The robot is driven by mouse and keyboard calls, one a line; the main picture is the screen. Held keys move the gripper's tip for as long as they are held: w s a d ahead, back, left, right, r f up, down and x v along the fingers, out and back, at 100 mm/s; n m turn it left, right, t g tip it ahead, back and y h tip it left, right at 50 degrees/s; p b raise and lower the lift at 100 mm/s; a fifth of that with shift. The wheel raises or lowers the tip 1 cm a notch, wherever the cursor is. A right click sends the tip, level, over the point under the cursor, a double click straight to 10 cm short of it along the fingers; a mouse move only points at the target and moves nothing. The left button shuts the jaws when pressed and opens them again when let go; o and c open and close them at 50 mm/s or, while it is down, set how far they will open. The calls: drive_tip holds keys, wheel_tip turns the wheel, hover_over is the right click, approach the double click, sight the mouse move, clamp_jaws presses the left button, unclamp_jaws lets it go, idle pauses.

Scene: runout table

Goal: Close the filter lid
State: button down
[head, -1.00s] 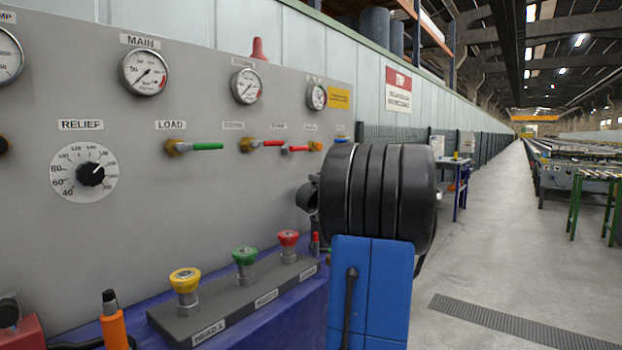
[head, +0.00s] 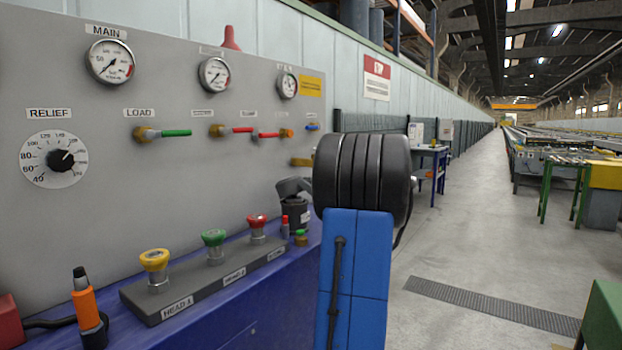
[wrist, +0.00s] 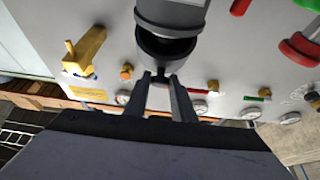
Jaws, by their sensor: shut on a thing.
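The filter (head: 296,215) is a dark canister at the right end of the blue bench in the head view. Its dark lid (head: 292,187) shows above it, tilted and apart from the rim on the visible side. My arm covers part of both. In the wrist view the filter body (wrist: 172,14) is at the top centre, with a dark round part below it. My gripper (wrist: 161,78) is shut on a small dark piece there, which looks like the lid's tab. In the head view my gripper is hidden behind my arm.
The grey panel (head: 120,190) with gauges and valve handles stands close behind the filter. Yellow, green and red knobs (head: 214,240) and an orange-handled tool (head: 84,300) are on the bench to the left. A yellow handle (wrist: 84,50) is near the filter. The right aisle is clear.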

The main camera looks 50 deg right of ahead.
wheel_tip(320, 180, down, 6)
drive_tip(key=s+t, duration=0.1)
idle(0.4)
drive_tip(key=shift+s+f, duration=0.1)
drive_tip(key=c, duration=1.5)
unclamp_jaws()
drive_tip(key=shift+c, duration=0.2)
drive_tip(key=shift+y, duration=0.3)
drive_tip(key=v, duration=1.7)
drive_tip(key=shift+s+f+t, duration=0.2)
drive_tip(key=shift+f+t, duration=0.1)
drive_tip(key=shift+f, duration=0.05)
